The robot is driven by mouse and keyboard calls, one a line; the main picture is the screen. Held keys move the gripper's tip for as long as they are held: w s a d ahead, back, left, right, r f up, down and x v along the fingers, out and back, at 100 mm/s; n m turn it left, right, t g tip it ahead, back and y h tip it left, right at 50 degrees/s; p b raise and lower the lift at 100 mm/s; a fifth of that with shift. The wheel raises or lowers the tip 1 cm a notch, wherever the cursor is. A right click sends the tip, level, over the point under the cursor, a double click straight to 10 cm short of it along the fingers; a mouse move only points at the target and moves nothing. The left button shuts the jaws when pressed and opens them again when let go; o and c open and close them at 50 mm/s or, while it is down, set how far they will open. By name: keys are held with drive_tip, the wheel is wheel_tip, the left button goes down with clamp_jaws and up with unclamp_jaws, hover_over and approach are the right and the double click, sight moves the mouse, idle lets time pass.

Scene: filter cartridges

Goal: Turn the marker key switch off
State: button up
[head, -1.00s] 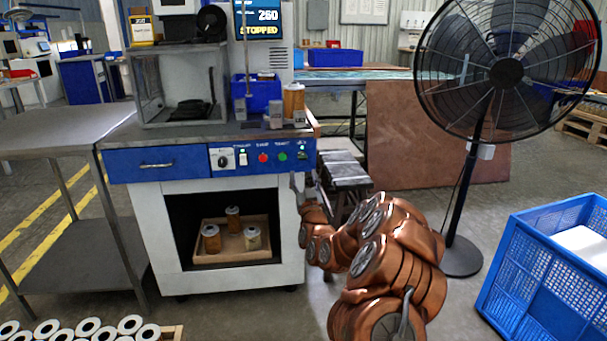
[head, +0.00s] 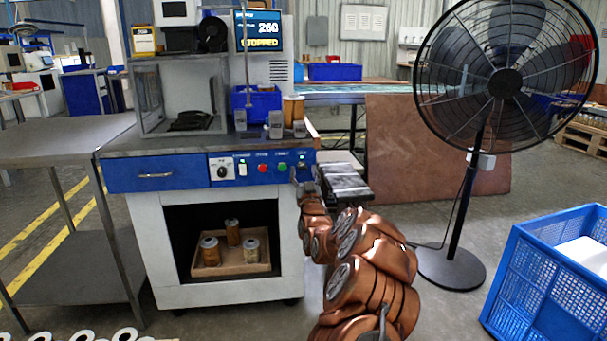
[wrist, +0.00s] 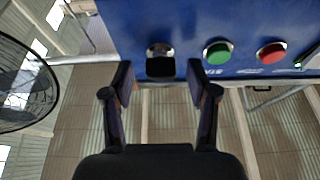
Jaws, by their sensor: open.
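The marker key switch (head: 301,164) is at the right end of the blue control panel on the marking machine. In the wrist view the key switch (wrist: 160,49) shows as a silver round with a dark key part below it. My gripper (head: 300,180) is at the panel's right end, just below the switch. Whether the fingers touch the panel I cannot tell.
Beside the switch are a green button (wrist: 217,52) and a red button (wrist: 271,53). The screen (head: 263,31) reads STOPPED. A black fan (head: 505,82) and a blue crate (head: 550,270) stand to the right. A wooden tray (head: 232,268) with cartridges sits in the machine's lower opening.

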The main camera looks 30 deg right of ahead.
drive_tip(key=shift+w+d+r, duration=0.1)
drive_tip(key=shift+w+d, duration=0.05)
drive_tip(key=shift+w, duration=0.2)
clamp_jaws()
idle(0.5)
